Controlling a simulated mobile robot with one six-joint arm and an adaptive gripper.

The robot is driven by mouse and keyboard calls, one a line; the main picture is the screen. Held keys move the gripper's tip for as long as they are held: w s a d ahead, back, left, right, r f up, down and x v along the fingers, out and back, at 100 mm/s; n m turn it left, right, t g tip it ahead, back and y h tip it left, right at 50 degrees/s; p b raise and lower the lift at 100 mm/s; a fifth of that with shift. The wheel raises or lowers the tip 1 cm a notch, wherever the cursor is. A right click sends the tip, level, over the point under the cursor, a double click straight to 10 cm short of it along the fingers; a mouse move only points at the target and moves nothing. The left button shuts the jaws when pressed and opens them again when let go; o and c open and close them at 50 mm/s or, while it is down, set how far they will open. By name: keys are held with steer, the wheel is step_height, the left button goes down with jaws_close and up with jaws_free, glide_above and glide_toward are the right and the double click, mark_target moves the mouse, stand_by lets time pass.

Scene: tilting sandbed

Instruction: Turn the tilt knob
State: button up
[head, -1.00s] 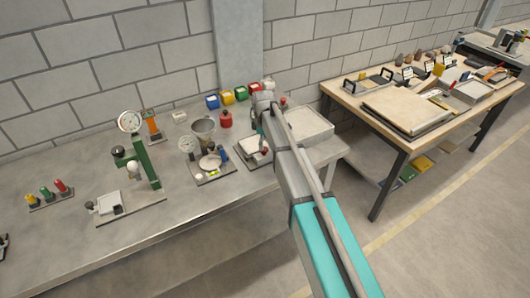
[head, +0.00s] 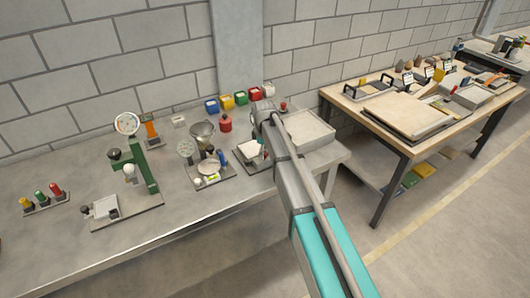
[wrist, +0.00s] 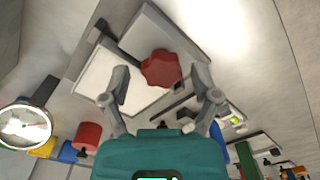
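A red lobed knob (wrist: 160,68) shows in the middle of the wrist view, beside a pale tray (wrist: 98,72) with a dark rim. My gripper (wrist: 161,84) is open, with one finger to each side of the knob in the picture. I see no finger touching it, and the depth between fingertips and knob is hard to judge. In the head view the small pale tray (head: 247,150) is partly hidden by my arm. The knob and my fingers cannot be made out there.
A larger grey tray (head: 312,132) stands to the right on the bench. A dial instrument (head: 208,172) stands close on the left, with a red container (head: 225,123) and several coloured bins (head: 240,97) behind. The bench front is clear.

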steer(key=c, duration=0.8)
steer(key=shift+d, duration=0.1)
steer(key=shift+c, duration=0.2)
